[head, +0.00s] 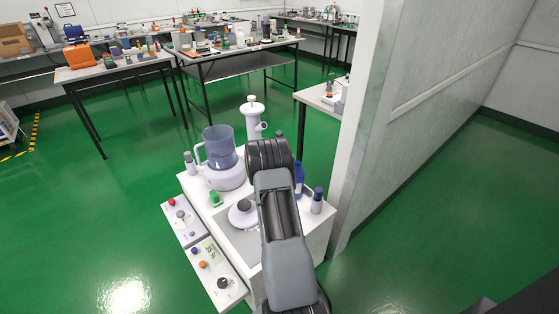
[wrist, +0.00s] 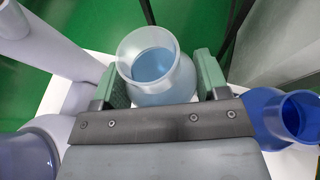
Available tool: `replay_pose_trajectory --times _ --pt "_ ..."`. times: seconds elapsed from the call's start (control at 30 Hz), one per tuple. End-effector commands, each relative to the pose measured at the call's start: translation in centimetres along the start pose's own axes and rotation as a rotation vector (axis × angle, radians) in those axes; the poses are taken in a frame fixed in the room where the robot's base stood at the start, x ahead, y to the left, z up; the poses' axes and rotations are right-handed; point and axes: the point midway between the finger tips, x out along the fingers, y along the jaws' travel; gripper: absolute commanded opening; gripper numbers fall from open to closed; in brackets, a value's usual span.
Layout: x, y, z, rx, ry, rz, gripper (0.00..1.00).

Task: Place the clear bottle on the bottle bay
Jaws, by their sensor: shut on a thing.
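In the wrist view, the clear bottle (wrist: 152,68), pale blue with an open round mouth, stands between the two green-padded fingers of my gripper (wrist: 157,84). The fingers are shut on its sides. Its lower part is hidden by the gripper body. In the head view my arm covers the bottle and the gripper. I cannot make out the bottle bay in either view.
A white bench (head: 318,235) carries a blender-like jug (head: 220,148), a tall white device (head: 253,117) and a dark-blue-capped bottle (head: 317,203). In the wrist view a blue container (wrist: 276,115) is close right of my gripper. A grey partition (head: 362,120) stands right of the bench.

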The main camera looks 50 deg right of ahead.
Motion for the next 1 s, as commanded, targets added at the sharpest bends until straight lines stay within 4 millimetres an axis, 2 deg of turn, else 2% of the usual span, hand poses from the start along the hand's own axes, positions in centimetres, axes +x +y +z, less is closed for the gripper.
replay_pose_trajectory --times 0.2,0.67,0.7,0.93,1.0 --pt "1.2 0.0 -2.6 0.000 -0.003 -0.001 0.08" --pt "1.4 0.0 -3.1 0.001 -0.003 0.000 0.08" --pt "1.4 0.0 -3.2 0.000 0.000 0.000 0.71" --pt "1.4 0.0 -3.1 0.000 0.000 0.000 0.93" --pt "1.4 0.0 -3.1 0.000 0.000 0.000 0.93"
